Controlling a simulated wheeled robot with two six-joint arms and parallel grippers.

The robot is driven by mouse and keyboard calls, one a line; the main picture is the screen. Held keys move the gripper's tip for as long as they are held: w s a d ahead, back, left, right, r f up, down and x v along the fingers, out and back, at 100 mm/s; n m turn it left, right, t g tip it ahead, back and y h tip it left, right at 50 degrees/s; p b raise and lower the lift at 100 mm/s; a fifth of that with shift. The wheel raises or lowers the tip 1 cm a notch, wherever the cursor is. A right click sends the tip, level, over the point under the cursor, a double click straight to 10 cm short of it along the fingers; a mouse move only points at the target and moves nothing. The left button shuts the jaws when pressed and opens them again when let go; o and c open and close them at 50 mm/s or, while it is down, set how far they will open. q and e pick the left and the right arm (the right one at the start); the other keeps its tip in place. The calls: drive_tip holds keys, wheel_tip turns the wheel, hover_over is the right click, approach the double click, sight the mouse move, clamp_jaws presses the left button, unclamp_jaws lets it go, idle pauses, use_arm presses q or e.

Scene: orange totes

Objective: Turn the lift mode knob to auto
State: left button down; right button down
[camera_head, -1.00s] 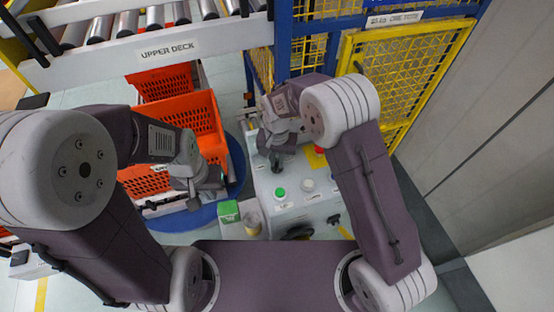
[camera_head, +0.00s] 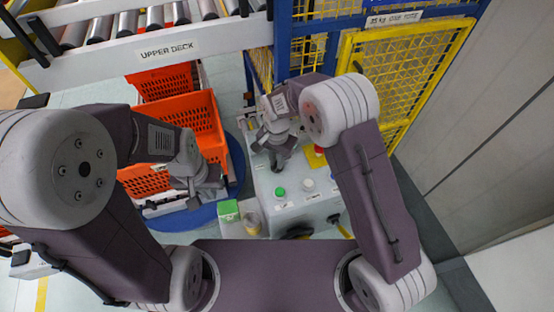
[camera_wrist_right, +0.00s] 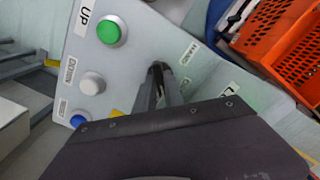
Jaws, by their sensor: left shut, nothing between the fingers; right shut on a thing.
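The grey control box (camera_head: 262,190) stands below my right arm, with a green button (camera_head: 279,191) and a white button (camera_head: 308,185). My right gripper (camera_head: 277,168) points down at the box's far left part. In the right wrist view my right gripper (camera_wrist_right: 160,78) is shut on the dark knob (camera_wrist_right: 157,67), which the fingers mostly hide. Small labels (camera_wrist_right: 188,53) lie beside it; I cannot tell which way the knob points. The green button also shows there (camera_wrist_right: 111,31). My left gripper (camera_head: 195,203) is shut and empty near the orange totes.
Orange totes (camera_head: 205,118) stand left of the box on a blue round base (camera_head: 236,160). A green and white carton (camera_head: 228,211) and a small tan container (camera_head: 253,221) sit left of the box. A yellow mesh gate (camera_head: 405,65) stands behind. A red and yellow part (camera_head: 314,157) is near my right arm.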

drive_tip(key=shift+r, duration=0.1)
drive_tip(key=c, duration=1.6)
unclamp_jaws()
drive_tip(key=shift+o, duration=0.8)
drive_tip(key=shift+s, duration=0.1)
drive_tip(key=shift+r, duration=0.45)
wheel_tip(320, 180, up, 8)
drive_tip(key=b, duration=0.2)
drive_tip(key=shift+r, duration=0.1)
